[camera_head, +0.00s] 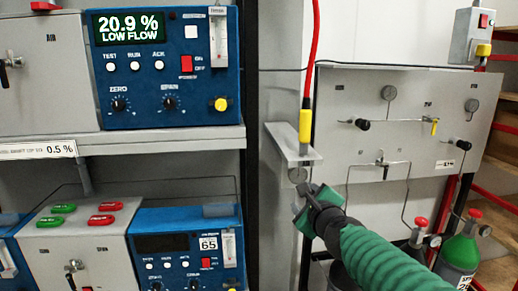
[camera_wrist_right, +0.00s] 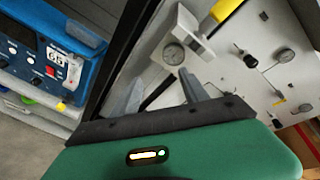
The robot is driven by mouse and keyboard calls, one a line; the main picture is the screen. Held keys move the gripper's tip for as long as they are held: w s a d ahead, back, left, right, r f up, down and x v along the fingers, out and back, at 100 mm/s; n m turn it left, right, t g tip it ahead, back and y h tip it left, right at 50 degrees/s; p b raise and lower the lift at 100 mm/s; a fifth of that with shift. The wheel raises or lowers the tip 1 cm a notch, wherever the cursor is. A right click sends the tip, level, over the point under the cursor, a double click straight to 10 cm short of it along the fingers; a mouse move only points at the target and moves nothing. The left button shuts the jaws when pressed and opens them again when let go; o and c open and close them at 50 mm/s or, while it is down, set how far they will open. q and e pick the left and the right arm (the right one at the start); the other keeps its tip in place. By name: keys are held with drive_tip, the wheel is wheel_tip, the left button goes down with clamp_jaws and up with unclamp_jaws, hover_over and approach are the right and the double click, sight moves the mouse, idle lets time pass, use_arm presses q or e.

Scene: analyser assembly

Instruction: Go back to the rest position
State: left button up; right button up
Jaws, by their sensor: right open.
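My right arm, in a green ribbed sleeve, comes in from the lower right in the head view. My left gripper is not in view.
A blue analyser (camera_head: 165,62) reads "20.9 % LOW FLOW" on the upper shelf (camera_head: 180,140). A second blue analyser (camera_head: 188,245) sits below. A grey valve panel (camera_head: 400,95) is behind my arm. A red and yellow hose (camera_head: 310,70) hangs to the bracket. A green cylinder (camera_head: 460,252) stands right.

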drive_tip(key=s+a+f+n+g+y, duration=0.1)
drive_tip(key=s+f+n+g, duration=0.1)
drive_tip(key=s+f+n, duration=0.4)
drive_tip(key=s+f+n+g, duration=0.15)
drive_tip(key=f+n, duration=0.25)
drive_tip(key=f, duration=0.5)
drive_tip(key=s+d+f+n+g, duration=0.1)
drive_tip(key=s+f+n+g, duration=0.3)
drive_tip(key=s+f+n, duration=0.4)
drive_tip(key=s+d+f+n+g+h, duration=0.1)
drive_tip(key=s+f+n+g, duration=0.4)
drive_tip(key=s+f, duration=0.7)
drive_tip(key=s+d+n, duration=0.1)
drive_tip(key=s+n, duration=0.1)
drive_tip(key=s, duration=0.2)
drive_tip(key=shift+s+d+f+n, duration=0.15)
drive_tip(key=shift+s+f+n, duration=0.15)
drive_tip(key=shift+s+n, duration=0.1)
drive_tip(key=shift+w, duration=0.1)
